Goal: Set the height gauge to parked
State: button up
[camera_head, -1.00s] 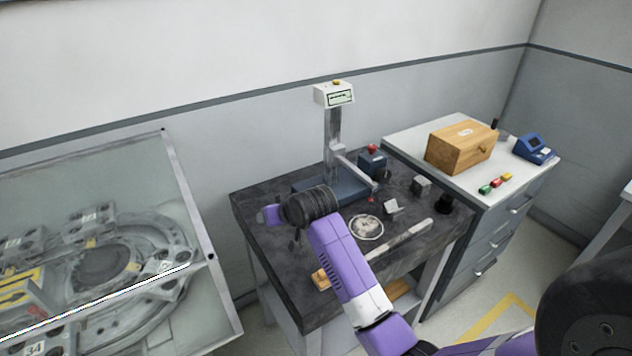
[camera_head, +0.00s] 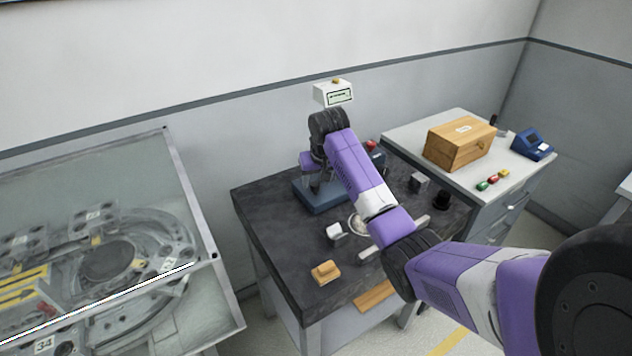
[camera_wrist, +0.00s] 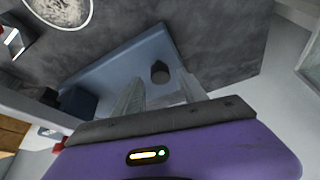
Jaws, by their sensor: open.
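The height gauge stands at the back of the dark stone table. Its white head with a small green display (camera_head: 334,94) shows in the head view, and its blue base (camera_head: 322,203) shows below; my arm hides most of the column and the sliding arm. My gripper (camera_head: 315,184) points down in front of the column, over the base. In the wrist view its two grey fingers (camera_wrist: 162,92) are apart, with the blue base (camera_wrist: 105,72) beneath them and a dark round knob (camera_wrist: 160,72) beyond their gap. Nothing is seen held. Contact with the gauge cannot be told.
The dark table (camera_head: 275,235) carries a white block (camera_head: 337,232), a wooden block (camera_head: 325,272), a partly hidden dish (camera_head: 354,222) and a small grey block (camera_head: 418,182). A cabinet at right bears a wooden box (camera_head: 459,143) and blue device (camera_head: 532,144). A glass-covered case (camera_head: 100,190) stands left.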

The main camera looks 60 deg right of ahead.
jog(key=shift+x, duration=0.95)
jog(key=shift+c, duration=0.4)
grip_shut()
jog(key=shift+r, duration=0.1)
dwell(0.3)
